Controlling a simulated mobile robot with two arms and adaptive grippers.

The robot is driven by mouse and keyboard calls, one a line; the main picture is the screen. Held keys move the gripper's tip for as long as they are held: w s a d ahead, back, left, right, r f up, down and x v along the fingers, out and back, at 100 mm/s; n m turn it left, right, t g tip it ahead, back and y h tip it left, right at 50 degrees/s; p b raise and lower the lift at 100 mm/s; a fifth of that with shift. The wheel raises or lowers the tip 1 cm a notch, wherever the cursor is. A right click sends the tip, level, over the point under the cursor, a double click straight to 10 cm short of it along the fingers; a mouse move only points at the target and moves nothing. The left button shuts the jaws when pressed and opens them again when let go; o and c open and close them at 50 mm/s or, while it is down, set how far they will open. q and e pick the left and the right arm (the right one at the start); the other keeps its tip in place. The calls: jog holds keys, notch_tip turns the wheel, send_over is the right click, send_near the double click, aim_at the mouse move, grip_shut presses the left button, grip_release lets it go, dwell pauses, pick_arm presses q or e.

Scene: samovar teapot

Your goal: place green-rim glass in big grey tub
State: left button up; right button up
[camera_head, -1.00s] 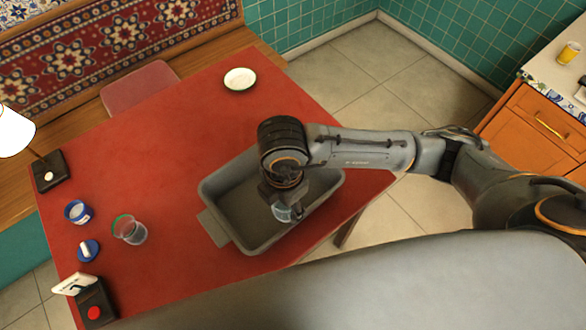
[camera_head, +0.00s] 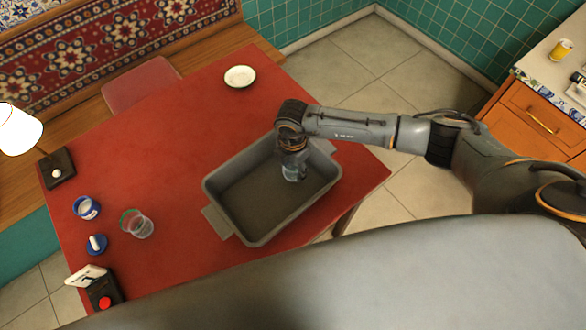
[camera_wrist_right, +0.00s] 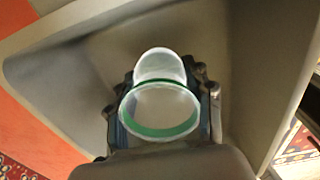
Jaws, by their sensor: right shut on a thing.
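The big grey tub (camera_head: 252,195) stands on the red table. My right gripper (camera_head: 293,167) is down inside the tub, toward its right end, and is shut on a clear glass (camera_head: 293,176). In the right wrist view this green-rim glass (camera_wrist_right: 160,131) sits between the fingers, its open rim facing the camera. The grey tub wall (camera_wrist_right: 62,75) surrounds it there. I cannot tell whether the glass touches the tub floor. Another clear glass with a green rim (camera_head: 139,225) lies tipped on the table left of the tub. My left gripper is not in view.
Left on the red table (camera_head: 170,160) are a blue tin (camera_head: 86,207), a blue round lid-like piece (camera_head: 96,244), a black box with a red button (camera_head: 104,294) and a lamp (camera_head: 18,130). A white bowl (camera_head: 240,76) stands at the back. The table between is clear.

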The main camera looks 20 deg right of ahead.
jog(key=shift+f, duration=0.9)
jog(key=shift+f, duration=0.2)
jog(key=o, duration=1.2)
jog(key=shift+r, duration=0.15)
jog(key=shift+r, duration=0.2)
notch_tip(320, 180, up, 12)
jog(key=b, duration=0.1)
jog(key=shift+f, duration=0.15)
